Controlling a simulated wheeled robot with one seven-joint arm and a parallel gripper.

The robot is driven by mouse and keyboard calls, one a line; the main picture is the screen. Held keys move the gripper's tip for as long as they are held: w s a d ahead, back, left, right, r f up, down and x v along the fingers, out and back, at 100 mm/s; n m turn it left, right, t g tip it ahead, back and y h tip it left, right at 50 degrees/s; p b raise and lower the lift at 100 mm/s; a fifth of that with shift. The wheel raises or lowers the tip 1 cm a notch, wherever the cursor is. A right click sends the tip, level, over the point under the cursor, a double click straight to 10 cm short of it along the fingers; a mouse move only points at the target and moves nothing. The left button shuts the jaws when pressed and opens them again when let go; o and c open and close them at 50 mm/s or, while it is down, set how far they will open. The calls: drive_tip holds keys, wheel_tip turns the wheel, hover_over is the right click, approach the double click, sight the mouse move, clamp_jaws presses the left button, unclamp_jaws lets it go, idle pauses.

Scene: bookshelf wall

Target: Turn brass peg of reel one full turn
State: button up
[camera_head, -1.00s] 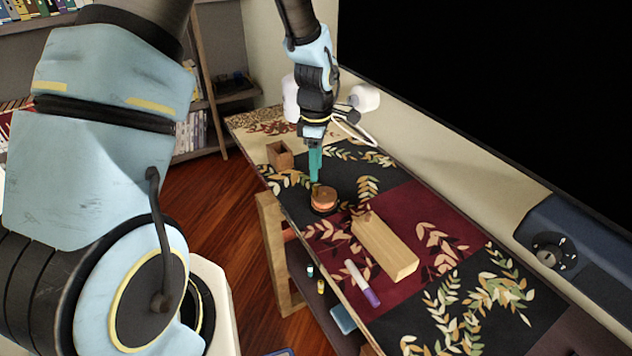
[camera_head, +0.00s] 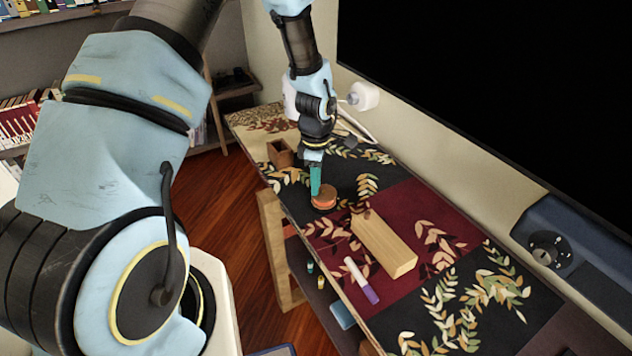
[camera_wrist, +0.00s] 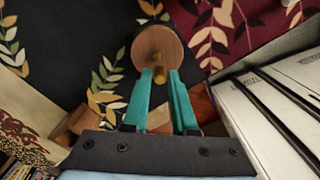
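A gap shows between the fingers, and I see no clear grip on the peg. In the head view the fingers hide the peg.
A pale wooden block (camera_head: 384,245) and a white-and-purple marker (camera_head: 362,280) lie to the right of the reel. An open wooden box (camera_head: 281,153) stands behind left. A blue device with a dial (camera_head: 560,250) is at far right, and a wall runs behind the table.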

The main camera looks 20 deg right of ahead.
sight(327, 187)
clamp_jaws()
drive_tip(key=shift+w+m, duration=0.1)
drive_tip(key=shift+m, duration=0.3)
drive_tip(key=m, duration=0.1)
drive_tip(key=m+b, duration=0.1)
drive_tip(key=m, duration=0.2)
drive_tip(key=shift+w+d+m, duration=0.3)
drive_tip(key=shift+w+m, duration=0.05)
drive_tip(key=shift+m, duration=0.05)
drive_tip(key=m, duration=0.2)
drive_tip(key=m+b, duration=0.1)
drive_tip(key=m, duration=0.1)
drive_tip(key=d+m, duration=0.1)
drive_tip(key=m, duration=0.1)
drive_tip(key=shift+w, duration=0.3)
drive_tip(key=m, duration=0.3)
drive_tip(key=d+m, duration=0.1)
drive_tip(key=m, duration=0.2)
drive_tip(key=shift+m+b, duration=0.4)
drive_tip(key=m, duration=0.3)
drive_tip(key=d+m, duration=0.1)
drive_tip(key=m, duration=0.1)
drive_tip(key=shift+s, duration=0.25)
drive_tip(key=shift+m, duration=0.4)
drive_tip(key=shift+o, duration=2)
unclamp_jaws()
